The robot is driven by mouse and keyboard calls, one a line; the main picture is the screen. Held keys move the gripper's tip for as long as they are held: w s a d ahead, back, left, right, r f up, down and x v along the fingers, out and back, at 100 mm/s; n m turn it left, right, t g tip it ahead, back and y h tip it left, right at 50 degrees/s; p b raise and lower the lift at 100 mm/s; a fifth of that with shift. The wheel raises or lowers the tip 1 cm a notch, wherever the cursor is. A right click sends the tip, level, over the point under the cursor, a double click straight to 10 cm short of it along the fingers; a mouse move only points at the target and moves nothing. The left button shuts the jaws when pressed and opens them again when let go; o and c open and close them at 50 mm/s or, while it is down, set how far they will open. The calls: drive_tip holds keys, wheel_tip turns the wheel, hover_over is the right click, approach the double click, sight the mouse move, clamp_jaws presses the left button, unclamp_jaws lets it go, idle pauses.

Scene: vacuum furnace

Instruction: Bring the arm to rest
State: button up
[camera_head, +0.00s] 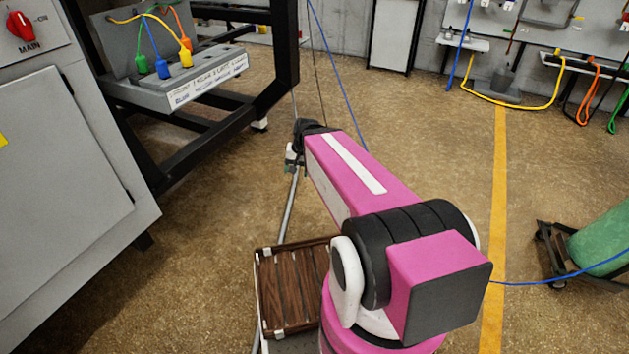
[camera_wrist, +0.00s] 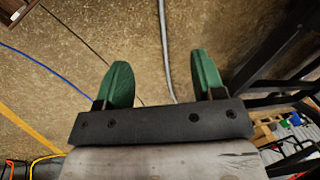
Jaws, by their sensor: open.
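My gripper (camera_wrist: 163,88) shows in the wrist view with its two green fingers spread apart. Nothing is between the fingers but the brown floor and a grey pole or hose beyond them. In the head view my pink arm reaches forward from the lower middle, and its far end (camera_head: 293,158) is small and partly hidden behind the arm, over open floor beside the black frame.
A grey cabinet with a red MAIN switch (camera_head: 21,26) stands at left, beside a black frame (camera_head: 190,135) carrying a box with coloured plugs (camera_head: 185,85). A slatted wooden tray (camera_head: 290,290) lies near my arm. A green cylinder (camera_head: 602,240) lies at right. A blue cable (camera_head: 340,75) hangs near the arm.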

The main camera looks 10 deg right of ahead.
drive_tip(key=s+d+f+n+g+h, duration=0.1)
drive_tip(key=s+d+f+n+h, duration=0.1)
drive_tip(key=s+d+n, duration=0.1)
drive_tip(key=s+d, duration=0.1)
drive_tip(key=d, duration=0.1)
drive_tip(key=shift+d+f, duration=0.3)
drive_tip(key=shift+f, duration=0.05)
